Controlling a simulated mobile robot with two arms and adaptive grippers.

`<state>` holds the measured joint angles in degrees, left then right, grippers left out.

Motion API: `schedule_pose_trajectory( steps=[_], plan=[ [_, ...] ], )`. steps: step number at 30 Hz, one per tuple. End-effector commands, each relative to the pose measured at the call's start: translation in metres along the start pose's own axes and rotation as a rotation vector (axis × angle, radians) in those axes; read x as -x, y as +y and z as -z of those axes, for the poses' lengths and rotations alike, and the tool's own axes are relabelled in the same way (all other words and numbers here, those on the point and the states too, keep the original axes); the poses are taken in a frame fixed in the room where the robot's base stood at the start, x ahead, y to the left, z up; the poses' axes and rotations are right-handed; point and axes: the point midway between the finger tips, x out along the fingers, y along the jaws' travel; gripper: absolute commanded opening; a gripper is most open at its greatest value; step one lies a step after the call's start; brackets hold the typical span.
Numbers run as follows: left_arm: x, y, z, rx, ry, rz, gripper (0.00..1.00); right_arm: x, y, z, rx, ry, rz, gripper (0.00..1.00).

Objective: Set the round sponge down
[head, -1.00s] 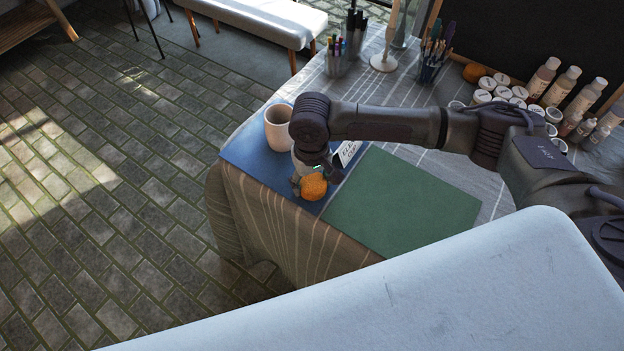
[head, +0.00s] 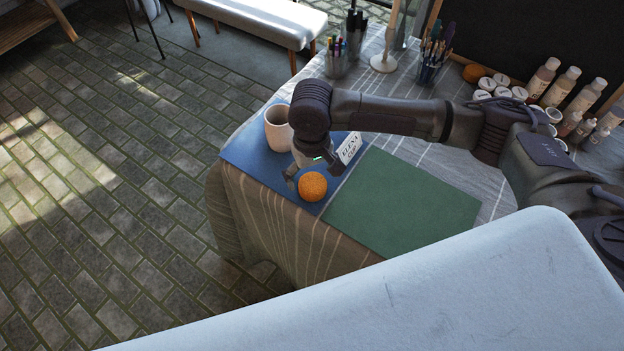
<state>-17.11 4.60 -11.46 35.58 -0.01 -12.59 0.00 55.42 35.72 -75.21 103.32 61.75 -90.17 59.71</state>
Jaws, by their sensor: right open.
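The round orange sponge (head: 312,186) rests on the blue mat (head: 262,166), near its front edge. My right gripper (head: 308,178) is open just above and behind the sponge, its fingers spread to either side. The fingers look clear of the sponge, though the far side is hidden. My left gripper is not in the head view.
A pale cup (head: 278,128) stands on the blue mat behind my gripper. A small white name card (head: 349,148) stands to the right. A bare green mat (head: 400,200) lies beside the blue one. Paint bottles (head: 582,100) and pen holders (head: 337,62) stand farther back.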

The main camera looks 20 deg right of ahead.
Motion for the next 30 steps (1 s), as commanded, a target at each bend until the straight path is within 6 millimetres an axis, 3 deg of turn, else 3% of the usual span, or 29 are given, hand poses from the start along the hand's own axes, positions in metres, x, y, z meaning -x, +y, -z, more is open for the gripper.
schedule_pose_trajectory(
  steps=[6,12,18,30],
  plan=[
    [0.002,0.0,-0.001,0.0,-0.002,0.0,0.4,0.05,0.0,0.001,0.002,0.004,0.001,0.89],
    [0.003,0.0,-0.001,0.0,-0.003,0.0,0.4,0.08,-0.001,0.001,0.001,0.002,0.002,0.89],
    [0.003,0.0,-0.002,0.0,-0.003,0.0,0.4,0.091,-0.001,0.0,0.001,0.001,0.001,0.89],
    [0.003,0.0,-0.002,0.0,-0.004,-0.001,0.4,0.091,0.0,0.0,0.001,0.0,0.001,0.89]
  ],
)
